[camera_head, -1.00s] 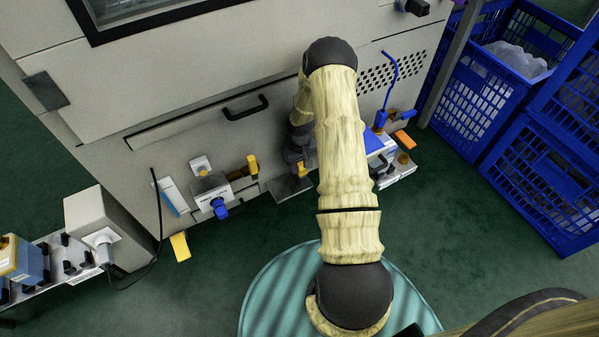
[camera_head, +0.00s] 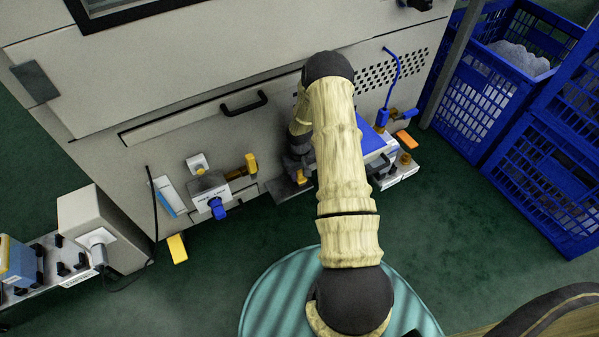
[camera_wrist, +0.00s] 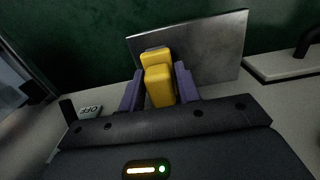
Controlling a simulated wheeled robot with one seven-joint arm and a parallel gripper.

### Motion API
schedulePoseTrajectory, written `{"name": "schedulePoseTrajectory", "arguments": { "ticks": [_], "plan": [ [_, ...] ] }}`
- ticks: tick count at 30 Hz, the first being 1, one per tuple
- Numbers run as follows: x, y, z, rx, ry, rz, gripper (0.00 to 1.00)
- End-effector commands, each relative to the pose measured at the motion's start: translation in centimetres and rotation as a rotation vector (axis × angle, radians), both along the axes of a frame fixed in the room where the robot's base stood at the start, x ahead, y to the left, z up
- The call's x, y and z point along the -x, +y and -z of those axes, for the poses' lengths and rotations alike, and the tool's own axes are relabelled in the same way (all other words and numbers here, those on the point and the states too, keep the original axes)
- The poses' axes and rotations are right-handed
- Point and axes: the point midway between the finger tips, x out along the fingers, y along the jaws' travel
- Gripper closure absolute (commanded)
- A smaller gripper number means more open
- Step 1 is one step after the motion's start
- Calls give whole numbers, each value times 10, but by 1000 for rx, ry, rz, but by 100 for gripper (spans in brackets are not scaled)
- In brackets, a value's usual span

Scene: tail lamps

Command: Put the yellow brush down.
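The yellow brush (camera_wrist: 159,86) shows in the wrist view as a yellow block between the two purple-grey fingers of my gripper (camera_wrist: 159,90). The fingers touch it on both sides. Its lower end and any bristles are hidden. In the head view, a small yellow part of the brush (camera_head: 301,177) shows beside my arm, in front of the machine. A flat grey metal plate (camera_wrist: 217,48) stands just behind the brush in the wrist view; I cannot tell whether they touch. My gripper is mostly hidden by my arm in the head view.
The grey machine front (camera_head: 100,110) has a black handle (camera_head: 244,104). Left of my arm is a holder with a yellow-ended tool (camera_head: 250,164) and a blue knob (camera_head: 217,208). Right is a shelf with an orange block (camera_head: 405,139). Blue crates (camera_head: 480,110) stand at right.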

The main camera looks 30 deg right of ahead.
Motion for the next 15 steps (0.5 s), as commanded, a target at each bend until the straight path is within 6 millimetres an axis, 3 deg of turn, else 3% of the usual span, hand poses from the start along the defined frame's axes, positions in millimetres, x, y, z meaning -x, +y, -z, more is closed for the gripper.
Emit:
{"name": "schedulePoseTrajectory", "arguments": {
  "ticks": [3, 15],
  "plan": [
    [0, 0, 0, 0, 0, 0, 48],
    [-1, 0, -1, 1, -1, -2, 48]
  ]
}}
